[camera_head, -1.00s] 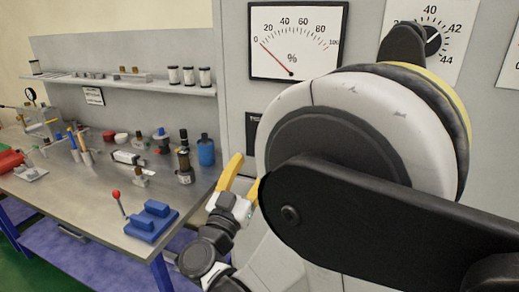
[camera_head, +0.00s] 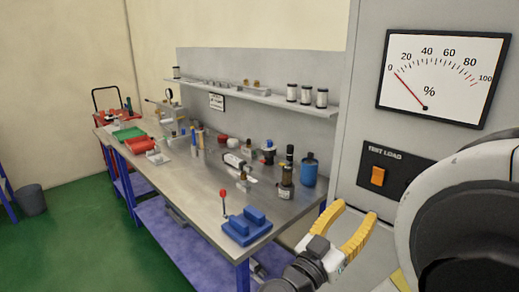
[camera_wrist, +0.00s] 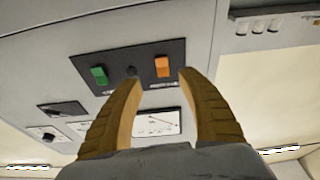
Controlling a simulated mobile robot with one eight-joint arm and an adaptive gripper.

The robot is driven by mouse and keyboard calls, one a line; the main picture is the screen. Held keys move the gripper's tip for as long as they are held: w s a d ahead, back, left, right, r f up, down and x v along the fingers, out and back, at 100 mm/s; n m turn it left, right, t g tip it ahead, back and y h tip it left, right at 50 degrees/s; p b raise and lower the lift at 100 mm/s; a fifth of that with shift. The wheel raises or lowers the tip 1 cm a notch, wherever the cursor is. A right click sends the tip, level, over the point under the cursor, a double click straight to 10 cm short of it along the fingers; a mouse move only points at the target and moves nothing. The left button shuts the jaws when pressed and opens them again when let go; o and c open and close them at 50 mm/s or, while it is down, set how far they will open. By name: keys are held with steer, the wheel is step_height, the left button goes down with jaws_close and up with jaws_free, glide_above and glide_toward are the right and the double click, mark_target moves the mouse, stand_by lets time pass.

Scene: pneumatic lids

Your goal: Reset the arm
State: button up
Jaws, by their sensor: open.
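My gripper (camera_head: 344,226) is in the lower right of the head view, in front of the grey cabinet and right of the workbench. Its two yellow fingers are spread and nothing is between them. My white and black arm fills the lower right. In the wrist view my gripper (camera_wrist: 160,105) also shows open and empty. Beyond its fingers is a dark switch panel with a green switch (camera_wrist: 99,75) and an orange switch (camera_wrist: 162,67). The orange switch also shows in the head view (camera_head: 378,176), beneath the percent gauge (camera_head: 443,78), whose needle points near 0.
The workbench (camera_head: 190,188) holds a blue block fixture (camera_head: 247,226), a red-knobbed lever (camera_head: 223,196), a blue bottle (camera_head: 309,170) and several small parts. A shelf (camera_head: 240,96) with dark-capped jars runs above it.

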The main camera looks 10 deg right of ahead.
steer(key=s+d+f+n+g+y, duration=0.3)
steer(key=d+f+n+g+y, duration=0.15)
steer(key=f+y, duration=0.35)
steer(key=s+a+f+n+g+y, duration=0.1)
steer(key=s+a+f+n+y, duration=0.2)
steer(key=s+a+n+y, duration=0.2)
steer(key=s+a+y, duration=0.3)
steer(key=a, duration=0.3)
steer(key=shift+a, duration=0.35)
steer(key=shift+n+g, duration=0.25)
